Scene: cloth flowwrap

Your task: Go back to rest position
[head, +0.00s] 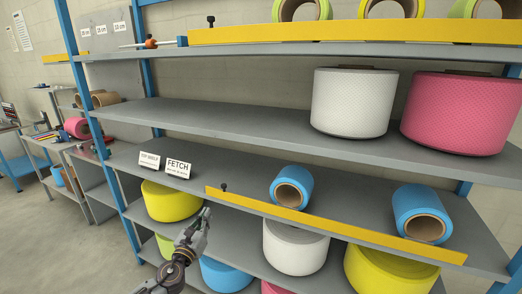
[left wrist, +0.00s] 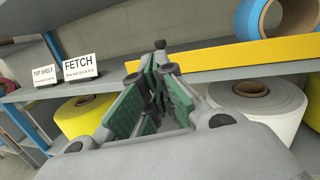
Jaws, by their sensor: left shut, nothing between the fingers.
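My left gripper (head: 204,216) is shut and empty. In the head view it is at the lower middle, in front of the shelf that carries the signs and the yellow rail. In the left wrist view its green-padded fingers (left wrist: 158,62) meet, with nothing between them. The FETCH sign (head: 178,168) stands up and to the left of the gripper, and it also shows in the left wrist view (left wrist: 78,67). My right gripper is in neither view.
Shelving with blue posts (head: 98,140) fills the view. A yellow rail (head: 330,225) edges the middle shelf, with blue rolls (head: 296,180) behind it. A yellow roll (head: 170,202) and a white roll (head: 295,246) sit below. Open floor (head: 60,240) lies at left.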

